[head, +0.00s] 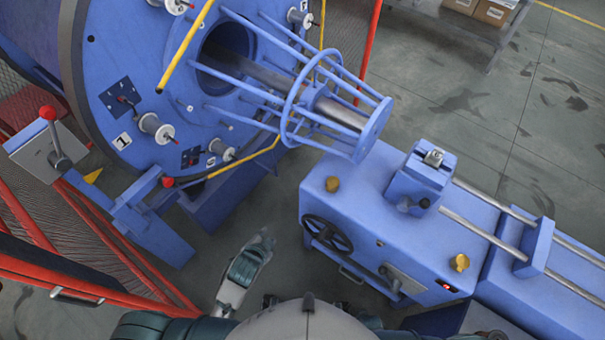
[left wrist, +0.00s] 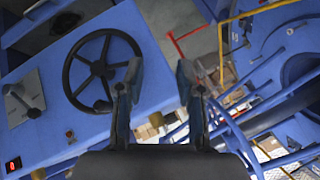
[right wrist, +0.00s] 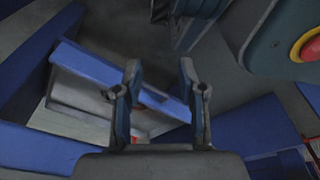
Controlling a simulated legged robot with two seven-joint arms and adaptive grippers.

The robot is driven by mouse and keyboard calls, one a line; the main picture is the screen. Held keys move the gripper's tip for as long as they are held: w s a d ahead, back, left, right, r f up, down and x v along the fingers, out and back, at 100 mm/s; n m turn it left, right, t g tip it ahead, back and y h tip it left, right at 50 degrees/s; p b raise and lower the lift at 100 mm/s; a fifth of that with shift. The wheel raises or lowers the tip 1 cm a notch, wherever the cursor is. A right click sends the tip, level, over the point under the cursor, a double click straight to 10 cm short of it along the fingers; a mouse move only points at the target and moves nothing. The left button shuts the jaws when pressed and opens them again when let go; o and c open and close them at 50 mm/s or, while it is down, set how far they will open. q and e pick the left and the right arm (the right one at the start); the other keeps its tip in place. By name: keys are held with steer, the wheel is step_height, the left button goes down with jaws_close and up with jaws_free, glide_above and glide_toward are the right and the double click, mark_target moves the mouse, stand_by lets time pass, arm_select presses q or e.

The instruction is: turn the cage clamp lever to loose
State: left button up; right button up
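A lever with a red ball knob (head: 48,113) stands on a grey plate (head: 45,155) on a blue stand beside the big blue disc. Another red knob (head: 168,182) sits lower right of it; I cannot tell which is the cage clamp lever. My left gripper (head: 264,241) is in front of the blue cabinet, apart from both knobs. In the left wrist view the left gripper (left wrist: 159,75) is open and empty. In the right wrist view the right gripper (right wrist: 160,72) is open and empty; I cannot make it out in the head view.
The blue cabinet (head: 335,205) carries a black handwheel (head: 327,234), which also shows in the left wrist view (left wrist: 103,70), and a small lever on a grey plate (head: 400,279). Red rails (head: 100,240) run at the left.

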arm_select(q)
steer(key=w+d+r+m+t+h, duration=0.35)
steer(key=d+r+m, duration=0.25)
steer(key=d+m, duration=0.2)
steer(key=w+d+r+m+t+h, duration=0.2)
steer(key=w+d+r+m, duration=0.35)
steer(key=d+m, duration=0.3)
steer(key=m+g+h, duration=0.7)
steer(key=m+h, duration=0.3)
steer(key=m, duration=1.8)
glide_toward(416, 206)
steer(key=x, duration=0.8)
steer(key=shift+w+r+b, duration=0.1)
steer(key=shift+w+b, duration=0.05)
steer(key=shift+b, duration=0.15)
steer(key=shift+w+d, duration=0.1)
steer(key=shift+d, duration=0.45)
arm_select(e)
steer(key=shift+s+d+r, duration=0.15)
steer(key=shift+d+r, duration=0.1)
steer(key=shift+d, duration=0.5)
